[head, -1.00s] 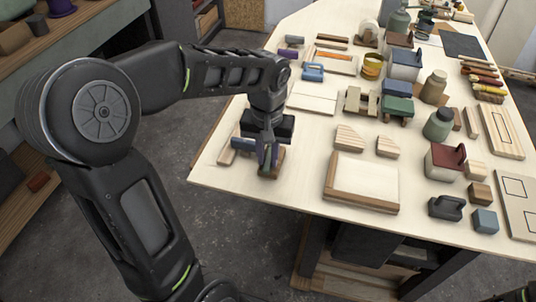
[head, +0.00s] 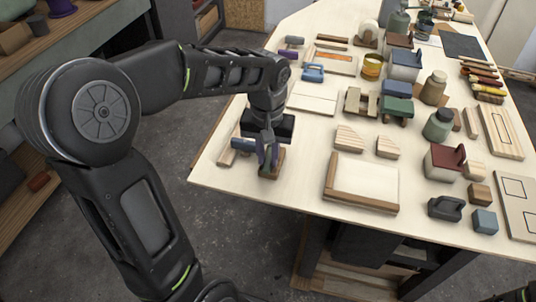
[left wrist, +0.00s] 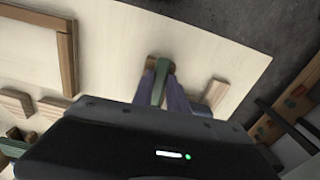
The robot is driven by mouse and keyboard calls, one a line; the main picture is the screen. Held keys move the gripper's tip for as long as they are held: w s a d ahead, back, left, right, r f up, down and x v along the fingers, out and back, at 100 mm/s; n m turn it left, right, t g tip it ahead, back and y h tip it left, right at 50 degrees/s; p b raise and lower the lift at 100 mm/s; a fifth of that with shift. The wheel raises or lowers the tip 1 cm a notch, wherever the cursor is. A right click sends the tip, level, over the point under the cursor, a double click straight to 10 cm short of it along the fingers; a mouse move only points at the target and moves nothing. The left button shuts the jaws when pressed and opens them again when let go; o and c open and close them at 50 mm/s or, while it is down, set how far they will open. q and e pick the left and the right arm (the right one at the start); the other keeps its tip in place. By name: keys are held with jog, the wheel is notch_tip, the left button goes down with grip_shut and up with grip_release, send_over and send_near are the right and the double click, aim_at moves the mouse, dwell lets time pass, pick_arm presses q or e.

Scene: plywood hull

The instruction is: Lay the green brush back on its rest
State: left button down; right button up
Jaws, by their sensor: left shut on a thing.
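My left gripper (head: 268,158) is low over the near left corner of the table, pointing down. In the left wrist view its two purplish fingers (left wrist: 160,76) are shut on the green brush (left wrist: 159,82), which shows as a green strip between them with a brown edge. In the head view the fingers hide most of the brush, and a brown and green block (head: 272,166) shows at their tips. I cannot tell whether it touches the table, nor which piece is the rest. A pale wooden strip (left wrist: 215,92) lies beside the fingers, apart from them. My right gripper is not clearly in view.
A framed wooden tray (head: 362,180) lies right of the gripper, with two wooden wedges (head: 349,138) behind it. Blue tools (head: 312,73) and several blocks and jars stand farther back. The table's left edge is close; bare plywood (head: 300,150) lies between gripper and tray.

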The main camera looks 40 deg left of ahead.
pick_arm(q)
jog(key=shift+f, duration=0.1)
dwell(0.6)
jog(key=c, duration=1.2)
grip_release()
jog(key=shift+c, duration=0.2)
notch_tip(320, 180, up, 8)
jog(key=shift+s+f+b, duration=0.1)
jog(key=shift+b, duration=0.25)
